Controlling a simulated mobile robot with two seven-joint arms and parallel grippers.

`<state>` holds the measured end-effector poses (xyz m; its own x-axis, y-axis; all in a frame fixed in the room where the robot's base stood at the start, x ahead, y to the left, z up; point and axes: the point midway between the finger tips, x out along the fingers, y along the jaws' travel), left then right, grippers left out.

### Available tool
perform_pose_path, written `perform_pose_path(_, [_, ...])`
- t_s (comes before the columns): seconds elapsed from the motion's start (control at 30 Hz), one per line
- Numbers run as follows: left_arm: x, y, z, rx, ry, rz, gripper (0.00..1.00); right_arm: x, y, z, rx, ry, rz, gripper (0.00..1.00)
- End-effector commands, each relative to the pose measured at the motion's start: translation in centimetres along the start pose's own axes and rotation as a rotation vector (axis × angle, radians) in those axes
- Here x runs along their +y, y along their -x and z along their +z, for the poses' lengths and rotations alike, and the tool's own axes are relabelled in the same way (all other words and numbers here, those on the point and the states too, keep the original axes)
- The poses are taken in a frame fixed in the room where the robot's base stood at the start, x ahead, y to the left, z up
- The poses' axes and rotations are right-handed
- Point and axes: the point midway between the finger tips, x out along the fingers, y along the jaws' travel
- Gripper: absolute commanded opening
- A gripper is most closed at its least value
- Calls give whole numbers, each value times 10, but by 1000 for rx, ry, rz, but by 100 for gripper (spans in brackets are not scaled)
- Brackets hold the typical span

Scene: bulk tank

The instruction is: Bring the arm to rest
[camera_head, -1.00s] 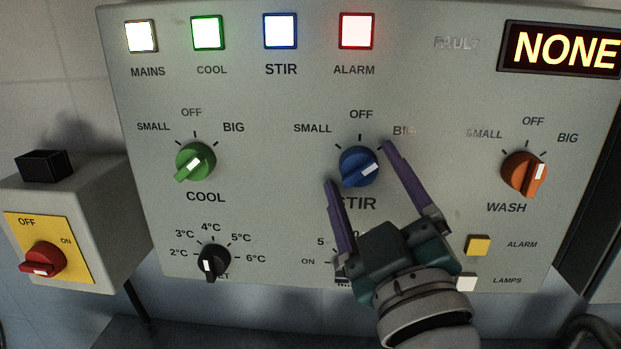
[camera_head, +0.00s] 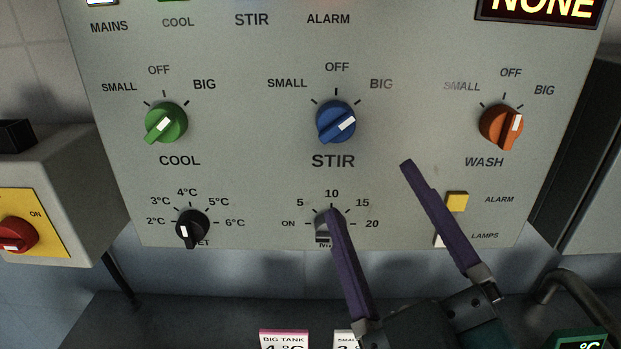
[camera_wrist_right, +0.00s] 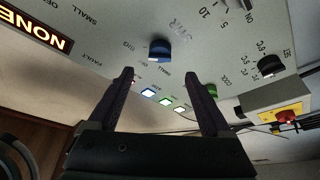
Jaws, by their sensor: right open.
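My right gripper (camera_head: 369,187) is open and empty in front of the lower part of the grey control panel (camera_head: 240,120). Its purple fingers are spread apart, one overlapping the black timer knob (camera_head: 323,228) in the picture. The blue STIR knob (camera_head: 336,122) is above the fingertips, clear of them, its white mark pointing up right toward BIG. In the right wrist view the open fingers (camera_wrist_right: 160,78) show with the blue knob (camera_wrist_right: 159,49) beyond them and nothing between them. My left gripper is not in view.
The green COOL knob (camera_head: 166,123), orange WASH knob (camera_head: 501,126) and black temperature knob (camera_head: 192,228) sit on the panel. A yellow button (camera_head: 457,201) is right of the fingers. A red switch (camera_head: 14,236) is at left. Two small labels, one BIG TANK (camera_head: 284,339), stand below.

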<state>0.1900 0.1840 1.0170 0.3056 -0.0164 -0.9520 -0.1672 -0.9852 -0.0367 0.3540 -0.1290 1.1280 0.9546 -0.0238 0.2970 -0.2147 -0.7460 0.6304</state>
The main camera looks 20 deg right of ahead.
Motion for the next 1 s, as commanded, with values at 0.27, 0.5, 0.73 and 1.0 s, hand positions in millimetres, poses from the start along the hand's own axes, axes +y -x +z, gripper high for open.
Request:
perform_pose_path(0.27, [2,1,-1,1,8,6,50,-2,-1,1,-8,-9,-20,83])
perform_pose_path(0.5, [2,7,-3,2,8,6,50,-25,0,21,-192,-159,-305,83])
perform_pose_path(0.73, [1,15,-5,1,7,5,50,-37,49,51,-613,-332,-616,83])
perform_pose_path(1.0, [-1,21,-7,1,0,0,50,-6,135,66,-1147,-425,-731,83])
